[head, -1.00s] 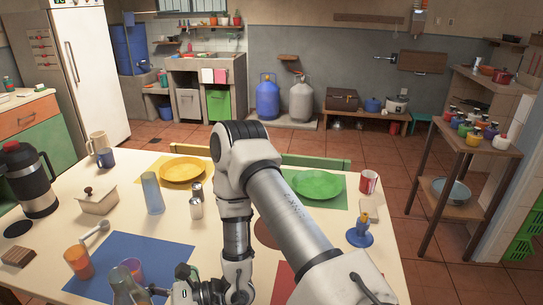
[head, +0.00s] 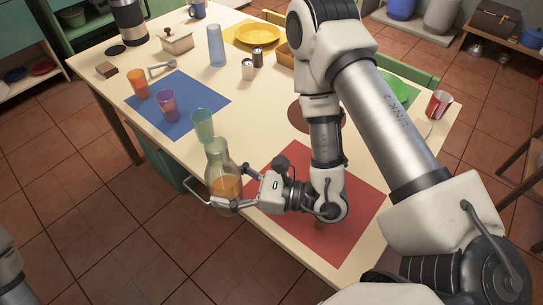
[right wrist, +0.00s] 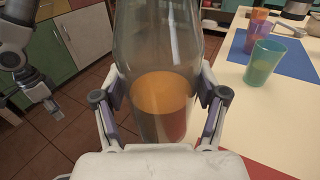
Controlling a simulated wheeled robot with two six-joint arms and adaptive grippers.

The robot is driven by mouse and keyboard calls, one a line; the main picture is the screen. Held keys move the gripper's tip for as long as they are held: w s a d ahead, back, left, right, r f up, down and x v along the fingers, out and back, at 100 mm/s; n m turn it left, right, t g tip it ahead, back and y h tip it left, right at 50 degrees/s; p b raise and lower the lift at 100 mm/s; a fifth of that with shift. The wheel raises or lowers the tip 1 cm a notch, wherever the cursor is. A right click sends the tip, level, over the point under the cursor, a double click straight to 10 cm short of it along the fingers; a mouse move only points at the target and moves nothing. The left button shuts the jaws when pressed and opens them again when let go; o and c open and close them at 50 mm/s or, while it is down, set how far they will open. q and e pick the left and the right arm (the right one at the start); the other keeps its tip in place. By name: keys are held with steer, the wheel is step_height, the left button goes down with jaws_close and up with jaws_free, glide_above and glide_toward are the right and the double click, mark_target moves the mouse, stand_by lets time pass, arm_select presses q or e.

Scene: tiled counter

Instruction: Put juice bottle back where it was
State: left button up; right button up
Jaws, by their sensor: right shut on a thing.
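The juice bottle (head: 219,158) is clear glass with orange juice in its lower part. My right gripper (head: 225,203) is shut around its lower body, and the bottle is roughly upright at the front edge of the table (head: 277,120), with floor behind its base in the head view. In the right wrist view the bottle (right wrist: 160,55) stands between the two fingers of the gripper (right wrist: 162,118). My left gripper (right wrist: 45,100) hangs at the left of the right wrist view, away from the bottle; its jaws are too small to read.
A green glass (head: 203,125) stands close behind the bottle; a purple glass (head: 168,106) and an orange glass (head: 138,84) are by the blue mat (head: 205,95). The red mat (head: 350,225) lies under my right arm. A blue tumbler (head: 216,45) and shakers (head: 248,70) stand farther back.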

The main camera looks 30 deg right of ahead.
steer(key=w+d+f, duration=0.1)
steer(key=w+d, duration=0.1)
steer(key=d, duration=0.2)
steer(key=w+d+f, duration=0.2)
steer(key=d, duration=0.2)
steer(key=w+d+f, duration=0.2)
steer(key=d, duration=0.3)
steer(key=shift+w+b, duration=0.25)
steer(key=shift+b, duration=0.05)
arm_select(q)
steer(key=shift+s+d+f, duration=0.1)
steer(key=shift+d+f, duration=0.1)
steer(key=shift+f, duration=0.5)
arm_select(e)
steer(key=shift+r, duration=0.1)
steer(key=shift+s, duration=0.1)
steer(key=o, duration=1.6)
arm_select(q)
steer(key=shift+f, duration=0.15)
arm_select(e)
steer(key=shift+o, duration=0.2)
